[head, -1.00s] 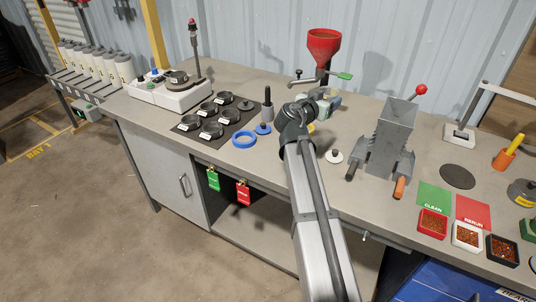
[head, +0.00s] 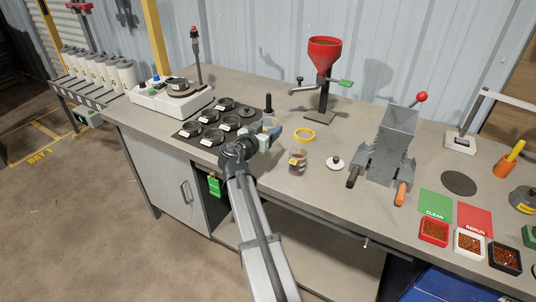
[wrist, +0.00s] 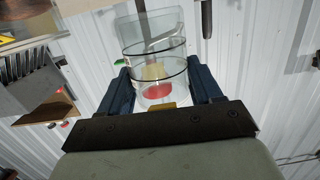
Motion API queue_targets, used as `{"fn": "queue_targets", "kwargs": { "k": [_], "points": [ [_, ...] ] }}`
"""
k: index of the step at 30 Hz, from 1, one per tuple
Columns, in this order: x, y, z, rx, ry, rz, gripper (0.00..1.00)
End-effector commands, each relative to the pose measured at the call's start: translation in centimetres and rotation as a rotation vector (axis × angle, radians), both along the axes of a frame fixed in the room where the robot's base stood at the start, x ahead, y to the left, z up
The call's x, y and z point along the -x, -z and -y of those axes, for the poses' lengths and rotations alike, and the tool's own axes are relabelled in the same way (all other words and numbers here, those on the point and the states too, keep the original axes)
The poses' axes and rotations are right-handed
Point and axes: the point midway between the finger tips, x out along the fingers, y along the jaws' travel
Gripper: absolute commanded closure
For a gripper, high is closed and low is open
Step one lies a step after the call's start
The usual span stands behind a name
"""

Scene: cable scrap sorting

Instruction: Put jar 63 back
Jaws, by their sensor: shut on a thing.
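My gripper (head: 268,136) is shut on a clear cylindrical jar (wrist: 160,45), held over the bench just right of the dark mat. In the wrist view the jar sits between my two blue fingers and has dark bands round it. The red funnel shows through it. I cannot read a number on it. Another jar (head: 299,163), with a yellow label and brownish contents, stands on the bench to the right of my gripper. Its number is too small to read. A white lid with a black knob (head: 335,164) lies right of that jar.
The dark mat (head: 190,130) holds several labelled round dishes. A yellow ring (head: 304,135) lies on the bench. The red funnel stand (head: 324,70) stands at the back; the grey hopper device (head: 388,145) stands to the right. The front bench between is mostly clear.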

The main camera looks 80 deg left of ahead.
Motion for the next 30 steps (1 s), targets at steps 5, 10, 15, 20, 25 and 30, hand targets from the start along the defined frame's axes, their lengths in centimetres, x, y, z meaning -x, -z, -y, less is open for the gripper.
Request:
{"fn": "queue_targets", "kwargs": {
  "k": [5, 10, 15, 20, 25, 30],
  "points": [
    [0.0, 3.0, 0.0, 0.001, -0.001, 0.0, 1.0],
    [0.0, 4.1, 0.0, 0.0, 0.0, 0.0, 1.0],
    [0.0, 5.2, 0.0, 0.001, 0.0, 0.001, 1.0],
    [0.0, 7.2, 0.0, 0.001, 0.0, 0.0, 1.0],
    [0.0, 8.0, 0.0, -0.001, 0.0, -0.001, 1.0],
    [0.0, 8.0, 0.0, -0.001, 0.0, -0.001, 0.32]
  ]
}}
